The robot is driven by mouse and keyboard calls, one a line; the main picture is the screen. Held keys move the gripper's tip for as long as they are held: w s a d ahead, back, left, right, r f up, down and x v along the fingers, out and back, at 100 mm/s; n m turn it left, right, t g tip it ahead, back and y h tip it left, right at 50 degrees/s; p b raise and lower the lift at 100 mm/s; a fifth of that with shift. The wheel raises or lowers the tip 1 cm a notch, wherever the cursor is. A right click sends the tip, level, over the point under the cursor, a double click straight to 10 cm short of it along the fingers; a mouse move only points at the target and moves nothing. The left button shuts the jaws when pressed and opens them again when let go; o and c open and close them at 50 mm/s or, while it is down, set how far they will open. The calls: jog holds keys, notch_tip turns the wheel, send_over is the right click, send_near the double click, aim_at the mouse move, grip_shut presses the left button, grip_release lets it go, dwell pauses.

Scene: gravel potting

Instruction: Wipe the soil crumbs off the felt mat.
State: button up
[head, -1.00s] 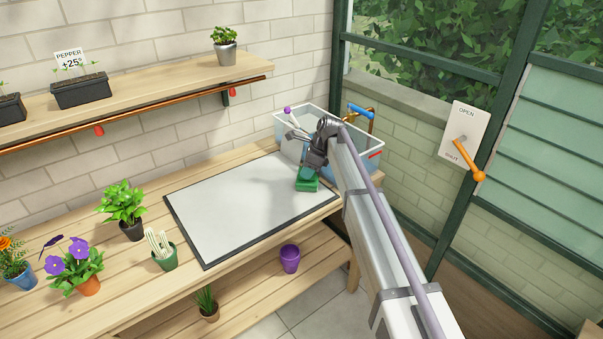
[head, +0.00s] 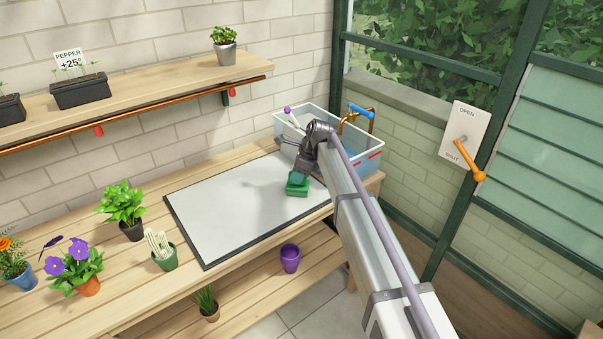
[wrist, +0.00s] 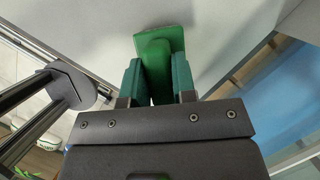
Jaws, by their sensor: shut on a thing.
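The felt mat (head: 230,215) is light grey with a dark border and lies flat on the wooden bench; its surface also shows in the wrist view (wrist: 225,30). My gripper (head: 300,178) is over the mat's right part, near its back right corner. It is shut on a green block-like wiper (wrist: 160,47), which sits between the two green fingers. In the head view the green wiper (head: 297,188) is at the mat surface; I cannot tell whether it touches. No soil crumbs can be made out on the visible part of the mat.
A clear bin (head: 360,160) with blue contents stands just right of my gripper, at the bench's back corner. A cactus pot (head: 165,259), a leafy plant (head: 123,205) and purple flowers (head: 80,268) stand left of the mat. A shelf (head: 150,95) hangs above.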

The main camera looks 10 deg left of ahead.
jog(key=shift+s+a, duration=0.55)
jog(key=shift+s, duration=0.15)
jog(key=shift+s+a, duration=0.5)
jog(key=shift+s, duration=0.2)
jog(key=shift+s+a, duration=1.2)
notch_tip(320, 180, up, 6)
jog(key=p, duration=0.6)
jog(key=shift+w+d, duration=0.1)
notch_tip(320, 180, up, 3)
jog(key=p, duration=0.3)
jog(key=shift+r, duration=0.1)
